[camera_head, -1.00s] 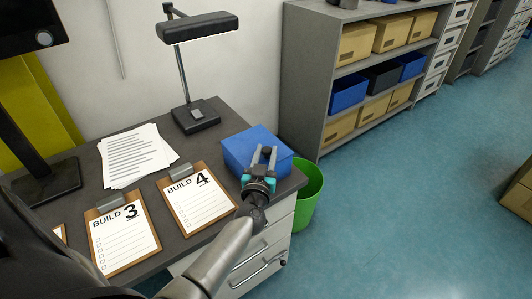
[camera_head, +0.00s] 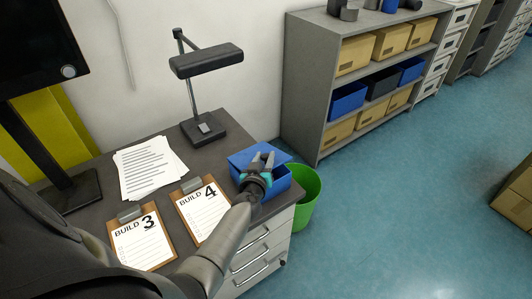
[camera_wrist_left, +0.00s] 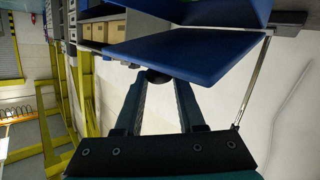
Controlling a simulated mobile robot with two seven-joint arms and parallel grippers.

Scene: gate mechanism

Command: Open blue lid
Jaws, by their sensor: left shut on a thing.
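The blue box (camera_head: 279,186) stands on the right front corner of the grey desk. Its blue lid (camera_head: 246,156) is raised and tilted, with part of the box's inside showing below it. My left gripper (camera_head: 262,160) is at the lid and covers part of it. In the left wrist view the lid (camera_wrist_left: 190,52) is a flat blue panel standing apart from the box (camera_wrist_left: 232,10). There my left gripper (camera_wrist_left: 157,82) is shut on a small dark knob (camera_wrist_left: 156,76) at the lid's edge. My right gripper is not in view.
A black lamp (camera_head: 204,128) stands behind the box. Paper sheets (camera_head: 150,167) and clipboards (camera_head: 204,212) lie left of it. A green bin (camera_head: 306,203) stands on the floor beside the desk.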

